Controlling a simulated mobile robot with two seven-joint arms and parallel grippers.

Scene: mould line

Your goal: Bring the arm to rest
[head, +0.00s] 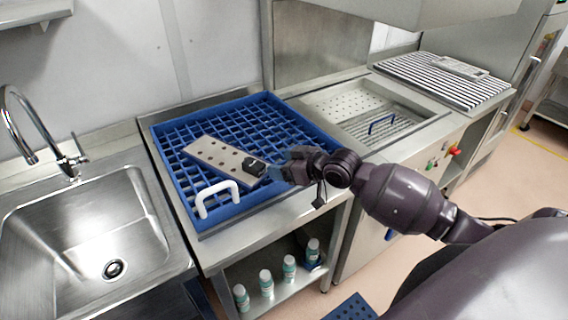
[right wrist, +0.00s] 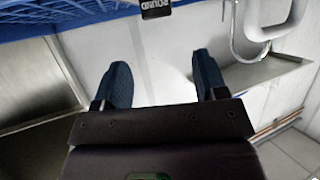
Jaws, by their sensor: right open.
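My right arm reaches in from the right in the head view. Its gripper (head: 278,170) is at the front right edge of the blue grid rack (head: 262,104). In the right wrist view its two blue fingertips (right wrist: 163,82) are spread apart with nothing between them. A grey mould plate (head: 212,153) with rows of round holes lies tilted in the rack. A black tag (head: 254,167) sits at the plate's right end, close to the fingertips; in the right wrist view the tag (right wrist: 157,8) reads "ROUND". My left gripper is not in view.
A white handle (head: 217,194) stands at the rack's front. A steel sink (head: 90,235) is at left. A perforated basin (head: 365,110) with a blue handle and a striped rack (head: 440,78) are at right. Several bottles (head: 266,283) stand on the shelf below.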

